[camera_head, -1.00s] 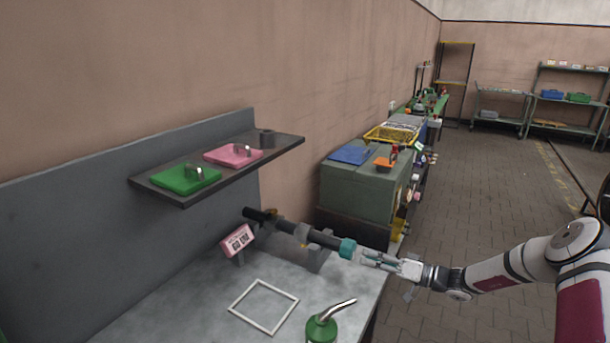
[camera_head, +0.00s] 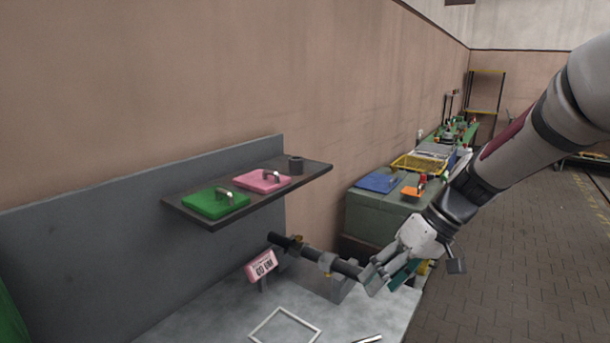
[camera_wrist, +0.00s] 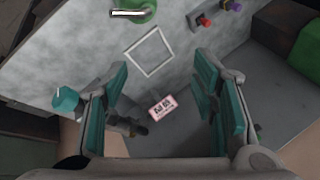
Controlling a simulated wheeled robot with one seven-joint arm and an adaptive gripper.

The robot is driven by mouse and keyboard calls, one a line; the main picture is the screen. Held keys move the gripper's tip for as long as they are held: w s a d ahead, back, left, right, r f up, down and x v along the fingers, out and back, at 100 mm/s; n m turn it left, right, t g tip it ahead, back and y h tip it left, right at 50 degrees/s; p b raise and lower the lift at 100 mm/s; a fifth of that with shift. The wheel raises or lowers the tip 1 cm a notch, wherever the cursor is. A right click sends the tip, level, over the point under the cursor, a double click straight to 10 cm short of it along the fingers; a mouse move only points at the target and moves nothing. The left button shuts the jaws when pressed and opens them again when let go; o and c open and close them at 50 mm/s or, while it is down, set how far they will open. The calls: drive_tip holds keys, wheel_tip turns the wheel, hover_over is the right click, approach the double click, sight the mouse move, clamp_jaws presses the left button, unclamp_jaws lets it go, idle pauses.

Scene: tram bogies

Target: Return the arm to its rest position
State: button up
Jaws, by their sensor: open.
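My gripper (camera_head: 388,277) is in the head view at the right end of the workbench, in front of the dark bar (camera_head: 313,255). Its fingers hide the bar's near end. In the wrist view my gripper (camera_wrist: 163,105) has its two teal-padded fingers spread wide, with nothing between the pads. The camera looks down past them at the bench top. The bar's teal end (camera_wrist: 66,99) shows beside the left finger, and a pink sign (camera_wrist: 163,108) lies in view between the fingers, farther off.
The grey bench (camera_head: 215,318) carries a white square frame (camera_head: 284,326) and the pink sign (camera_head: 262,265). A shelf (camera_head: 317,171) above holds green (camera_head: 215,203) and pink (camera_head: 262,181) plates. A green cabinet (camera_head: 372,215) stands behind. The paved floor (camera_head: 520,265) on the right is open.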

drive_tip(key=s+d+r+m+t+h, duration=0.2)
drive_tip(key=s+r, duration=0.3)
drive_tip(key=s, duration=0.5)
drive_tip(key=s+d+r+m+t+h, duration=0.2)
drive_tip(key=s+r, duration=0.4)
drive_tip(key=s, duration=0.5)
drive_tip(key=shift+m+t+h, duration=0.3)
drive_tip(key=shift+t+h, duration=0.2)
drive_tip(key=shift+h, duration=0.6)
